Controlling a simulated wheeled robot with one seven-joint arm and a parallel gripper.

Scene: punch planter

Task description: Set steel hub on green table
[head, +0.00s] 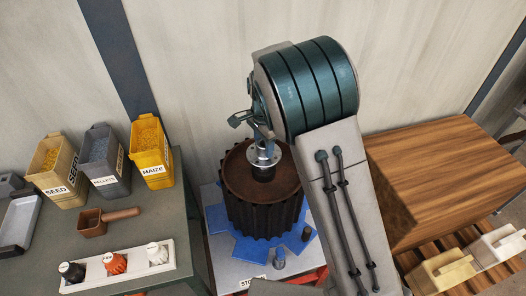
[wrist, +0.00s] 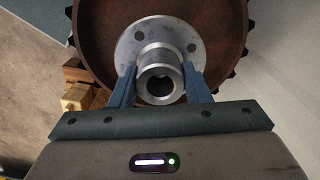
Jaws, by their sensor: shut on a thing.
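The steel hub (head: 264,155), a bright flanged collar with bolt holes, is at the middle of the brown toothed drum (head: 234,172). In the wrist view the hub (wrist: 137,44) has its tube end toward me. My gripper (head: 261,136) is above the drum, and its two blue fingers (wrist: 160,84) are shut on the hub's tube from both sides. A dark post shows below the hub in the head view. I cannot tell whether the hub still touches it. The green table (head: 140,222) stands at the left, apart from the gripper.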

